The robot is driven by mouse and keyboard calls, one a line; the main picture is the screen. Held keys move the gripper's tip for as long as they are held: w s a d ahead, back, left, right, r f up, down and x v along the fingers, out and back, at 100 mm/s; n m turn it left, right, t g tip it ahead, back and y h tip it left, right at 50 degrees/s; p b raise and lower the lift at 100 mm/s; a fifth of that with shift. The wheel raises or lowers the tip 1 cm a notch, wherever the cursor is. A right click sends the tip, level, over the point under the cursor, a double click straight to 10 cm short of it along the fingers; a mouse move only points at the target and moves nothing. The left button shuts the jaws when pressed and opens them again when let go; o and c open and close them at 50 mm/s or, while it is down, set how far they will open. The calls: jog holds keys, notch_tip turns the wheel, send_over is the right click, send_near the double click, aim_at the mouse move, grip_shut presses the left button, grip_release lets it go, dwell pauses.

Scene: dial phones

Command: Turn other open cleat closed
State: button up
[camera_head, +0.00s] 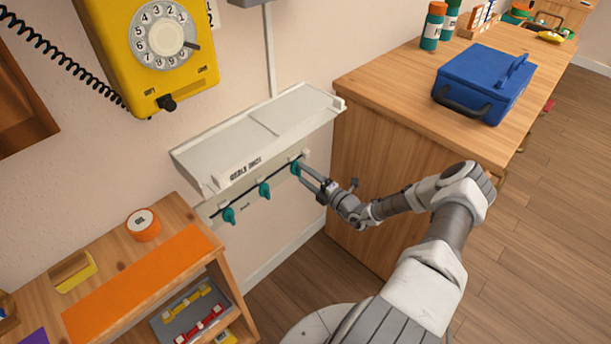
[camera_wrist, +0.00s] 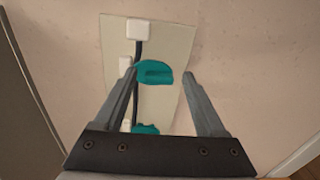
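Three teal cleats sit in a slanted row on a pale wall panel under a shelf: a left cleat (camera_head: 229,216), a middle cleat (camera_head: 264,190) and a right cleat (camera_head: 295,168). A black cord runs along them. My gripper (camera_head: 307,174) is at the right cleat, fingers pointing at it. In the wrist view, my gripper (camera_wrist: 159,72) is open, with the near cleat (camera_wrist: 154,73) between its fingertips. The left fingertip is close to the cleat; a gap shows on the right. Another teal cleat (camera_wrist: 145,129) is partly hidden lower down. I cannot tell which cleats are open.
The white shelf (camera_head: 230,140) overhangs the cleats. A wooden counter (camera_head: 385,75) with a blue case (camera_head: 485,82) stands close on the right. A low wooden unit (camera_head: 185,225) is at lower left. A yellow dial phone (camera_head: 150,85) hangs above.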

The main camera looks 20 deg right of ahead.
jog(key=shift+s, duration=0.1)
jog(key=p+v, duration=0.3)
jog(key=v, duration=1.4)
jog(key=shift+p, duration=0.35)
jog(key=shift+r, duration=0.15)
